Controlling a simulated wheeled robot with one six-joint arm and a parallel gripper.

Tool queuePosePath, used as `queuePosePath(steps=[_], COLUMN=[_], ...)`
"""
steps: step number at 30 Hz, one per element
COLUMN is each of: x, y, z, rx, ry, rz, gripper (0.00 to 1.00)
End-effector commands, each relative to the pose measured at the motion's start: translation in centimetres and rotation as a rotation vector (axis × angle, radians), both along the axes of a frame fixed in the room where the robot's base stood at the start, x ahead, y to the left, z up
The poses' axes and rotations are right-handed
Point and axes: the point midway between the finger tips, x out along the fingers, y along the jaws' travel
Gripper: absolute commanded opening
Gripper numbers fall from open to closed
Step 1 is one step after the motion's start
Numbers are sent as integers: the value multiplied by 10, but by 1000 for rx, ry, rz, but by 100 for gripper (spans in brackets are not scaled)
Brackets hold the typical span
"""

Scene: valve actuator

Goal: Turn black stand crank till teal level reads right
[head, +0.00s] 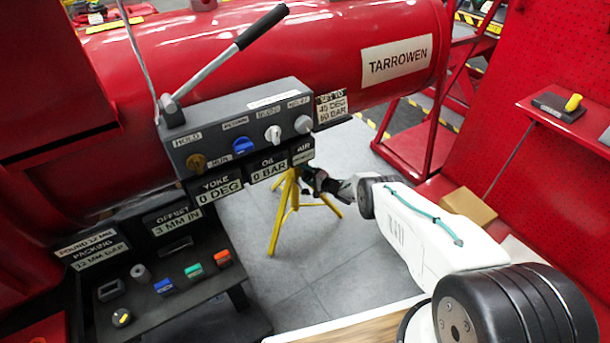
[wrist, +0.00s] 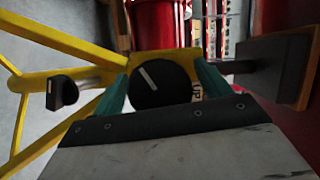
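A yellow tripod stand (head: 281,222) stands on the floor below the grey control panel in the head view. My gripper (head: 318,183) is beside its top. In the wrist view, my gripper's teal fingers (wrist: 163,88) are spread apart, one on each side of a round black knob (wrist: 160,84) with a white line. I cannot tell whether they touch it. A black grip (wrist: 62,92) on a grey rod sticks out left of the yellow stand head (wrist: 183,55); I cannot tell which black part is the crank. I cannot make out a teal level or its reading.
The control panel (head: 245,112) hangs close above and left of my gripper. In the wrist view, a dark plate (wrist: 283,70) is close on the right. A red tank (head: 310,35) lies behind. A brown box (head: 468,206) sits at right. Grey floor is clear around the stand.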

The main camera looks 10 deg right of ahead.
Motion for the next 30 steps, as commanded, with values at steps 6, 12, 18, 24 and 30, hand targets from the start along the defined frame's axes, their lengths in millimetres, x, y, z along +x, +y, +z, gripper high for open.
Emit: queuePosePath(steps=[6,12,18,24,30], x=[0,-5,-23,-47,-59], y=[1,-5,-20,-41,-50], z=[0,0,2,3,4], rx=[0,1,1,1,-1], ry=[0,1,3,2,1], rz=[1,1,0,-1,1], gripper=[76,76,76,76,76])
